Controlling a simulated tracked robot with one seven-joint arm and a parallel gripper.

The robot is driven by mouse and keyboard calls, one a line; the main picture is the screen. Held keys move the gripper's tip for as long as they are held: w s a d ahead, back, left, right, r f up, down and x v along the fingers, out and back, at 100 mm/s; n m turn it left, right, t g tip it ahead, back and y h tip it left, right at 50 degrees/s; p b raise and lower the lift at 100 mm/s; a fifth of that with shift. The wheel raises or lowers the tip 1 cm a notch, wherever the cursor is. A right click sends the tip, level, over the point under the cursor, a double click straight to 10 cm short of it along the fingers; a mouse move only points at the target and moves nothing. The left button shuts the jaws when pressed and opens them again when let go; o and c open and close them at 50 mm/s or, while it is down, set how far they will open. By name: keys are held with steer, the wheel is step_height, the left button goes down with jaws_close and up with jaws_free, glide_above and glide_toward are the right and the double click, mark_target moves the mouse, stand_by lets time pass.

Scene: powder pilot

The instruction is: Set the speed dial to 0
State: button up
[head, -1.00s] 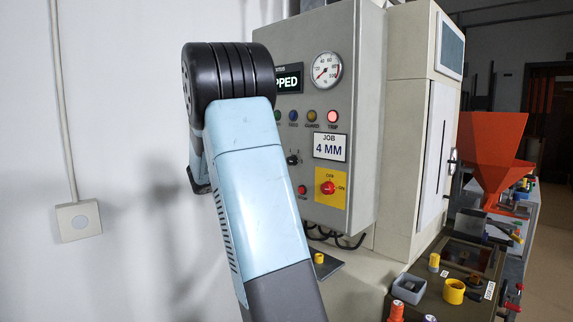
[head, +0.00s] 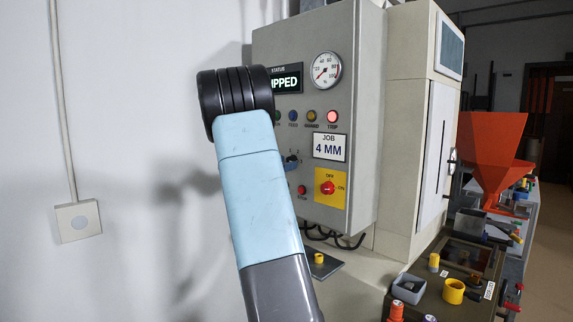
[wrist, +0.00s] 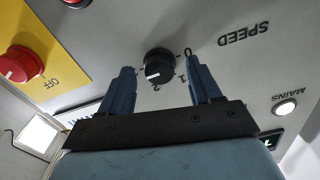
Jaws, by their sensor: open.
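The speed dial (wrist: 159,66) is a small round black knob with a white pointer mark, on the grey panel beside the upside-down word SPEED. In the wrist view its pointer mark lies toward the lower left. My gripper (wrist: 158,72) is open, with one blue finger on each side of the knob. I cannot tell whether either finger touches it. In the head view my gripper (head: 290,162) shows only as a bit of blue at the panel, largely hidden behind my arm.
A red OFF/ON switch on a yellow plate (head: 331,188) sits right of the dial in the head view. Indicator lamps, a gauge (head: 326,69) and a JOB 4 MM sign (head: 330,147) share the panel. A lit MAINS lamp (wrist: 285,107) shows in the wrist view.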

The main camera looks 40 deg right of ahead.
steer(key=shift+d, duration=0.55)
steer(key=shift+c, duration=0.4)
steer(key=c, duration=0.9)
steer(key=shift+c, duration=0.2)
